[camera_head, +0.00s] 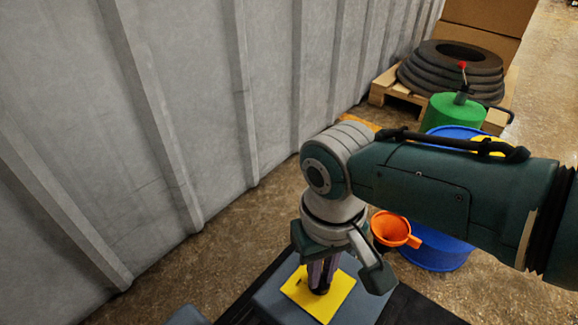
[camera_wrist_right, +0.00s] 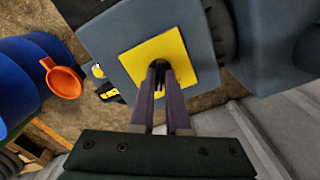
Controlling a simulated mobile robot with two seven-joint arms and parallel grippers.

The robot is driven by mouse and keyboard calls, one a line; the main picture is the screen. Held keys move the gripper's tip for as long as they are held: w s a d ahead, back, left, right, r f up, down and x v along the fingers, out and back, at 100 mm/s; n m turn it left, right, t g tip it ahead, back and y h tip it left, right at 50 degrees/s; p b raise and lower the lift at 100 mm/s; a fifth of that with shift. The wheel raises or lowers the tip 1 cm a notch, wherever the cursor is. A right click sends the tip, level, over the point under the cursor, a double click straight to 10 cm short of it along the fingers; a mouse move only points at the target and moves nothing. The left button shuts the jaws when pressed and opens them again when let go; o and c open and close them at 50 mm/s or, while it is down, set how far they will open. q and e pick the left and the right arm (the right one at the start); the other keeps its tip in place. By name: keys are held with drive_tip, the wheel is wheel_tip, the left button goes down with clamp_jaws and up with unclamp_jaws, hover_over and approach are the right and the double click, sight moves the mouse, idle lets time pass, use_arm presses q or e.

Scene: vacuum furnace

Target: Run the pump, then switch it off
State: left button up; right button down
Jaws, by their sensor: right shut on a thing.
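A blue-grey housing, which looks like the pump (camera_head: 268,297), stands at the bottom of the head view and also shows in the right wrist view (camera_wrist_right: 106,42). A square yellow plate (camera_head: 341,297) lies on its face; it shows in the wrist view too (camera_wrist_right: 140,57). My right gripper (camera_head: 320,288) points down at this plate. Its fingertips (camera_wrist_right: 160,68) are close together at the plate's middle, shut on a small dark switch that they mostly hide. The switch's position cannot be told. My left gripper is not in view.
A blue drum (camera_head: 435,248) with an orange funnel (camera_head: 390,229) stands right of the pump. A green can (camera_head: 455,112) is above it. Black tyres (camera_head: 440,75) lie on a pallet behind. A corrugated grey wall (camera_head: 190,90) closes the left side.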

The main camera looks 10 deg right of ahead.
idle(0.3)
drive_tip(key=c, duration=0.9)
unclamp_jaws()
wheel_tip(320, 180, up, 10)
drive_tip(key=p, duration=0.7)
drive_tip(key=shift+p, duration=0.3)
